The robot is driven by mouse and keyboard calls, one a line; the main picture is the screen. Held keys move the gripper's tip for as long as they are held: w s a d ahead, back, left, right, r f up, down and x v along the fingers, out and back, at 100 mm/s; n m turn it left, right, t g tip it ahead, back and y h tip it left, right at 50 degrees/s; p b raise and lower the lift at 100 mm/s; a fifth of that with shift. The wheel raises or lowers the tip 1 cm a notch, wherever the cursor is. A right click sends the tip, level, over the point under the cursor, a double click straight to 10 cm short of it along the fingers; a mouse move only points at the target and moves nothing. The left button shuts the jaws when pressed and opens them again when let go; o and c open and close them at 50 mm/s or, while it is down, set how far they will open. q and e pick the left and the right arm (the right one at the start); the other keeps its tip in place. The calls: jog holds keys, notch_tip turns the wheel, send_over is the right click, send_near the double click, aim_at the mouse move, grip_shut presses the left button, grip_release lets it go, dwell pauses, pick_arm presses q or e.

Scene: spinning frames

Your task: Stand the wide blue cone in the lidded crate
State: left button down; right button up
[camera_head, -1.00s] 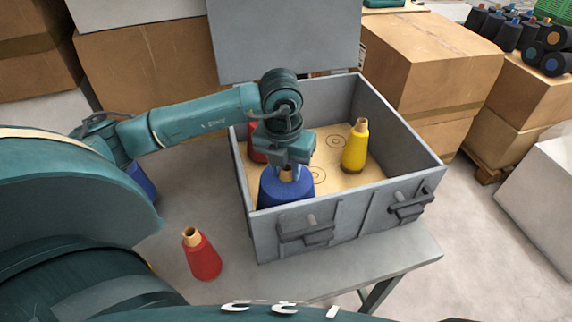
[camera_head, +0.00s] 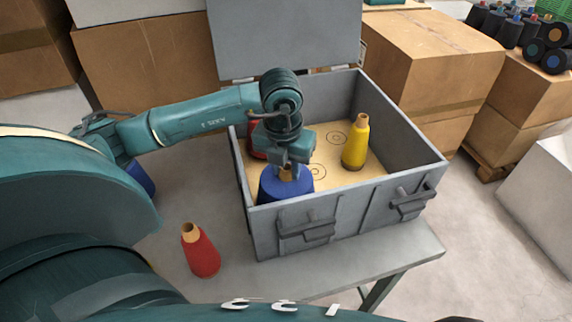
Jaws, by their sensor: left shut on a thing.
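The wide blue cone (camera_head: 284,187) stands upright inside the grey crate (camera_head: 350,205), near its front left corner. The front wall hides its base, so I cannot tell whether it touches the floor board. My left gripper (camera_head: 287,166) is over the cone and shut on its tan top. The crate's lid (camera_head: 285,38) is open and stands up at the back. My right gripper does not show.
In the crate, a yellow cone (camera_head: 356,145) stands at right and a red cone (camera_head: 256,142) at back left, partly hidden by my arm. Printed rings mark the board (camera_head: 340,170). Another red cone (camera_head: 201,252) stands on the table (camera_head: 330,272) left of the crate. A blue thing (camera_head: 141,178) shows behind my arm.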

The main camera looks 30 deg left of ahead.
pick_arm(q)
jog(key=c, duration=1)
grip_release()
jog(key=shift+c, duration=0.2)
jog(key=shift+s+f, duration=0.1)
jog(key=shift+f, duration=0.05)
jog(key=r, duration=0.4)
jog(key=s+r, duration=0.1)
jog(key=r, duration=0.8)
jog(key=shift+s+d+r, duration=0.2)
